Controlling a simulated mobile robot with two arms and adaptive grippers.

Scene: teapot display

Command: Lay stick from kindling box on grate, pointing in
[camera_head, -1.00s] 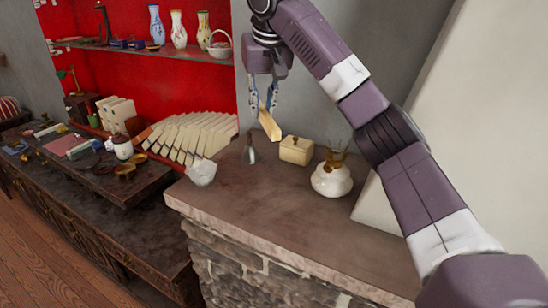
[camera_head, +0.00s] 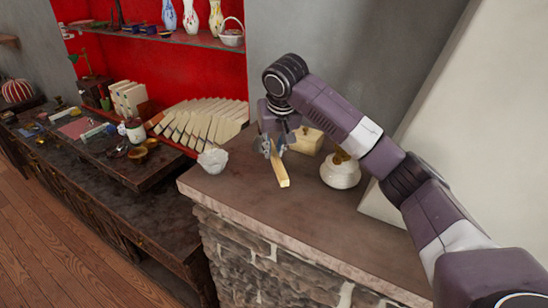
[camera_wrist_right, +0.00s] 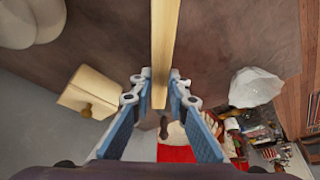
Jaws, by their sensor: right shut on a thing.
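A pale wooden stick (camera_head: 279,168) is held in my right gripper (camera_head: 273,148) above the stone ledge (camera_head: 245,196). In the right wrist view the stick (camera_wrist_right: 164,45) runs from the top edge down between the fingers of the right gripper (camera_wrist_right: 160,90). The gripper is shut on one end of it, and the other end points away from the gripper. In the head view the stick slants down toward the front of the ledge. A lidded wooden box (camera_head: 307,141) stands behind the gripper, partly hidden by my arm. I cannot make out a grate. My left gripper does not show.
A white round pot (camera_head: 341,172) stands right of the box, close to my forearm. A white crumpled-looking lump (camera_head: 213,160) sits near the ledge's left corner. The ledge's front is clear. A lower dark cabinet (camera_head: 95,185) with small items stands at left.

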